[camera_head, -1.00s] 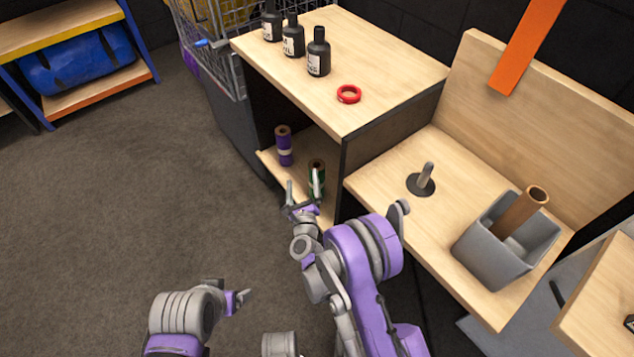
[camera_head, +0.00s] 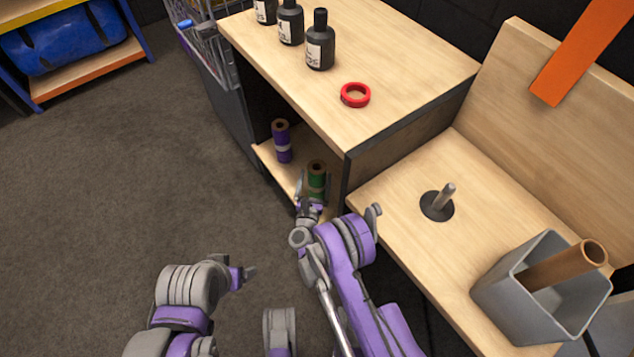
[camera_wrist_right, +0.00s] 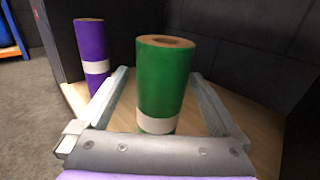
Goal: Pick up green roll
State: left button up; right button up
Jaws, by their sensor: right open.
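The green roll (camera_head: 317,178) stands upright on the low wooden shelf, under the worktop. It has a brown core and a white band near its bottom. In the right wrist view the green roll (camera_wrist_right: 164,82) stands between the two fingers of my right gripper (camera_wrist_right: 165,95), with some room on each side. My right gripper (camera_head: 312,192) is open around the roll and not shut on it. My left gripper (camera_head: 246,275) is low over the floor, away from the shelf; its jaws are too small to judge.
A purple roll (camera_head: 282,141) stands on the same shelf, left of the green one. The worktop (camera_head: 405,75) overhead holds black bottles (camera_head: 320,40) and a red ring (camera_head: 355,94). A lower bench at right holds a peg (camera_head: 440,203) and a grey bin (camera_head: 545,290).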

aim_at(318, 167)
jog(key=w, duration=0.3)
jog(key=w+d+b, duration=0.1)
jog(key=shift+w+f, duration=0.3)
jog(key=shift+w, duration=0.25)
jog(key=shift+r, duration=0.1)
grip_shut()
